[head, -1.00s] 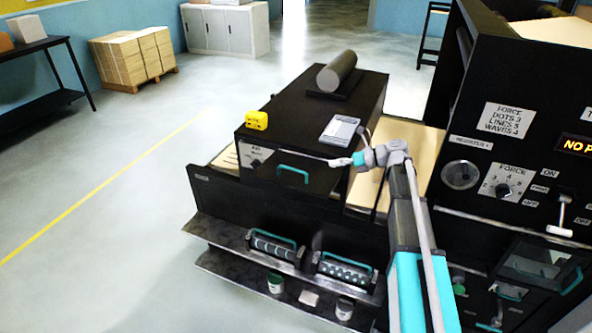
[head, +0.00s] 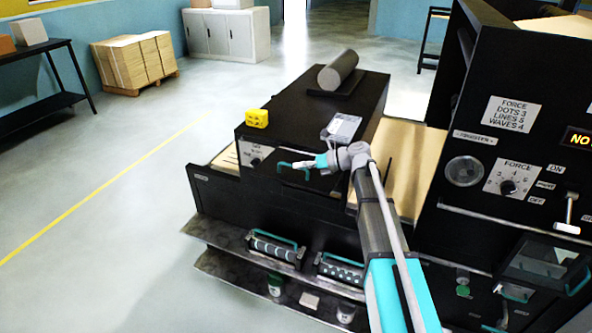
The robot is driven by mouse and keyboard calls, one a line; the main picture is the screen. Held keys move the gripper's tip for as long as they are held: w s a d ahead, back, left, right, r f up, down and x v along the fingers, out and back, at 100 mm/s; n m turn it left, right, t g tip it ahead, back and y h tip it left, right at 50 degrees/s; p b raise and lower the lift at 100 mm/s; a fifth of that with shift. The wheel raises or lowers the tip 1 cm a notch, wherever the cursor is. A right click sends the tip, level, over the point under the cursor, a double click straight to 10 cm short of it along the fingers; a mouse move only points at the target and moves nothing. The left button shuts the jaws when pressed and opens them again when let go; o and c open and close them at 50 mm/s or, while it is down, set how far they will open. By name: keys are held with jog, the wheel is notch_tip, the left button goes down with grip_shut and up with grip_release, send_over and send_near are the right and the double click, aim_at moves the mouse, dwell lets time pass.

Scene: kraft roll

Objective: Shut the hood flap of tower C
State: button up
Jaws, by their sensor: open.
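The black box-shaped housing (head: 290,110) stands left of centre in the head view. Its front has a dark flap (head: 312,182) with a teal bar handle (head: 284,171). I cannot read a tower letter on it, and I cannot tell how far the flap stands open. My gripper (head: 291,164) is open and empty at the flap, its fingertips pointing left, just by the handle. Whether they touch it I cannot tell. My gripper and wrist hide the right part of the flap.
A small dial (head: 255,163) is left of the flap. The control panel (head: 510,150) stands at right. Teal-handled rollers (head: 273,247) sit below. Open floor lies left.

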jog(key=shift+x, duration=0.8)
grip_shut()
